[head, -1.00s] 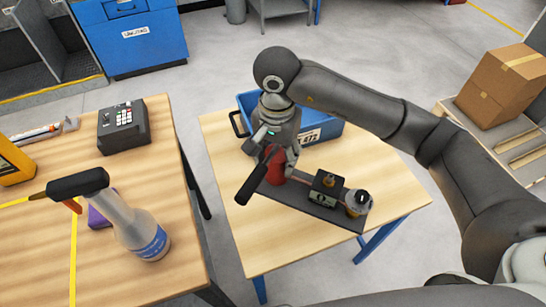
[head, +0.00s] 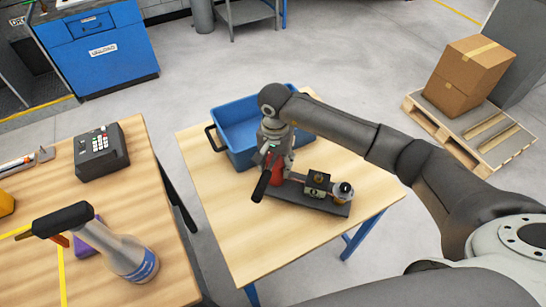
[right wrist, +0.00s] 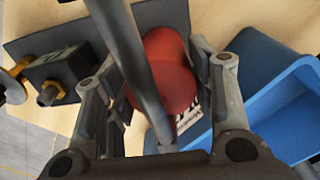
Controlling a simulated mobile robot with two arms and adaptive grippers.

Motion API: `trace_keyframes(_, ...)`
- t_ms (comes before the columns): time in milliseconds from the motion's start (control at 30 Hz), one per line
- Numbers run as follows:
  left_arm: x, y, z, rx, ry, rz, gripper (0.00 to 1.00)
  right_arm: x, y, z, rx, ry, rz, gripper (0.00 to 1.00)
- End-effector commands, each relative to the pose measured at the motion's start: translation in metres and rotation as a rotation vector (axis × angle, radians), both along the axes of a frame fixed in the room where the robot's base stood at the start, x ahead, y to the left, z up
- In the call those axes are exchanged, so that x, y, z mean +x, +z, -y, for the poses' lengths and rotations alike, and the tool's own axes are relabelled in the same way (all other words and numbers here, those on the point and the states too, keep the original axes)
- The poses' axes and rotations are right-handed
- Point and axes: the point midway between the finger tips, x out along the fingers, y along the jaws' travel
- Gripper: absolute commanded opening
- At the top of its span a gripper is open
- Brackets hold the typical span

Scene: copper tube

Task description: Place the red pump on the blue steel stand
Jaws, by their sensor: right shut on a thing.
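The red pump (head: 276,174) has a red body and a long black handle (head: 263,183). A dark plate (head: 300,201) lies below it, with a black block with a brass fitting and a round gauge at its right end. My right gripper (head: 273,155) is shut on the red body, which shows between its fingers in the right wrist view (right wrist: 165,65). The pump is over a wooden-topped table with blue steel legs (head: 358,241), the only blue-legged stand near it. Whether the plate touches the tabletop I cannot tell. My left gripper is not in view.
A blue bin (head: 235,135) stands on the table close behind the pump. The tabletop's front left (head: 235,235) is clear. A separate wooden bench (head: 130,200) at the left holds a grey bottle (head: 120,250) and a black keypad box (head: 100,150).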

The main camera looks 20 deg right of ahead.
Motion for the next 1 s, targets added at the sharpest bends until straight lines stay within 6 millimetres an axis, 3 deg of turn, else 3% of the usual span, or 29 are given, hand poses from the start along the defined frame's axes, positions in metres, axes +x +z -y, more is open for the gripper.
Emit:
trace_keyframes(100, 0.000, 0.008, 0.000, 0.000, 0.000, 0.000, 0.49, 0.001, -0.007, -0.002, 0.004, 0.000, 0.002, 0.00)
trace_keyframes(400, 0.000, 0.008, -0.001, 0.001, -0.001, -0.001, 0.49, 0.002, -0.014, -0.002, 0.004, 0.000, 0.006, 0.00)
trace_keyframes(433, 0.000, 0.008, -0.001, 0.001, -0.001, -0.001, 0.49, -0.001, -0.018, -0.002, 0.004, 0.000, 0.000, 0.52)
trace_keyframes(500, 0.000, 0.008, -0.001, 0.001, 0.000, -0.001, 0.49, -0.001, -0.018, -0.002, 0.003, 0.000, 0.000, 0.61)
trace_keyframes(600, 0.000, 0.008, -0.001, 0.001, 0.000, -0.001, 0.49, -0.001, -0.018, -0.002, 0.003, 0.001, 0.000, 0.72)
trace_keyframes(1000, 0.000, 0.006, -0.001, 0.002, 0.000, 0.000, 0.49, 0.000, -0.012, -0.001, 0.003, 0.001, 0.002, 0.72)
